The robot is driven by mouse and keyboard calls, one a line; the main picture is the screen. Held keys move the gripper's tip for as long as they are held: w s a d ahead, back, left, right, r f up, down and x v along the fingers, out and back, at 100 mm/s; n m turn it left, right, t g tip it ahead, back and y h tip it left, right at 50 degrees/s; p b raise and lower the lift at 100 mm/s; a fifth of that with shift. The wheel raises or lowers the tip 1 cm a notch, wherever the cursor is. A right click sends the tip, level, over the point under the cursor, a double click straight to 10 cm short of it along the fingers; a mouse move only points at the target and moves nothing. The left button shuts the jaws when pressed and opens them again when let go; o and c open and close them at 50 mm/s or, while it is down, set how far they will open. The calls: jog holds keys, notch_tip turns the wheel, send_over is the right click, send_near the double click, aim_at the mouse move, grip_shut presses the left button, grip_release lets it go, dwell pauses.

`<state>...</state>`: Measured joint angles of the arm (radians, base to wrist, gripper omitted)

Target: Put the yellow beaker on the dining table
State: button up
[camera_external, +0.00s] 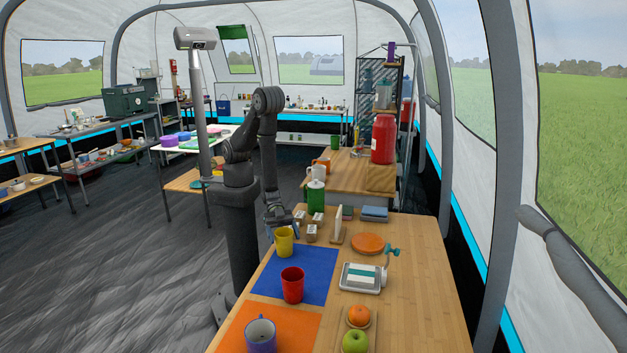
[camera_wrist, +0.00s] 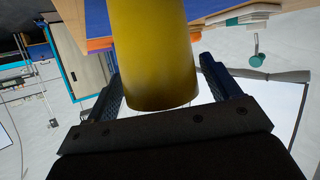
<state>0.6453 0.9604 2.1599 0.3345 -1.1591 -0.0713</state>
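The yellow beaker (camera_external: 284,241) is at the far part of the blue mat (camera_external: 305,268) on the near wooden table (camera_external: 420,285). My gripper (camera_external: 281,226) is at its upper rear side, and part of it is hidden in the outside view. In the wrist view the beaker (camera_wrist: 158,55) fills the space between my two fingers (camera_wrist: 162,68). A narrow gap shows on the right side of the beaker, so the fingers look open around it. Contact on the left side is unclear.
A red beaker (camera_external: 292,285) stands on the blue mat, and a purple mug (camera_external: 261,335) on the orange mat (camera_external: 300,325). A green pot (camera_external: 316,197), small blocks (camera_external: 311,232), a scale-like device (camera_external: 360,276) and fruit (camera_external: 358,315) are nearby.

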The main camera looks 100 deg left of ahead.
dwell(0.3)
jog(key=shift+a+r, duration=0.1)
jog(key=shift+r, duration=0.1)
jog(key=v, duration=1.1)
jog(key=shift+s+a+r, duration=0.15)
jog(key=shift+s+a, duration=0.1)
jog(key=shift+a, duration=0.05)
jog(key=x, duration=1.2)
jog(key=shift+d, duration=0.1)
jog(key=shift+r, duration=0.7)
jog(key=shift+f, duration=0.15)
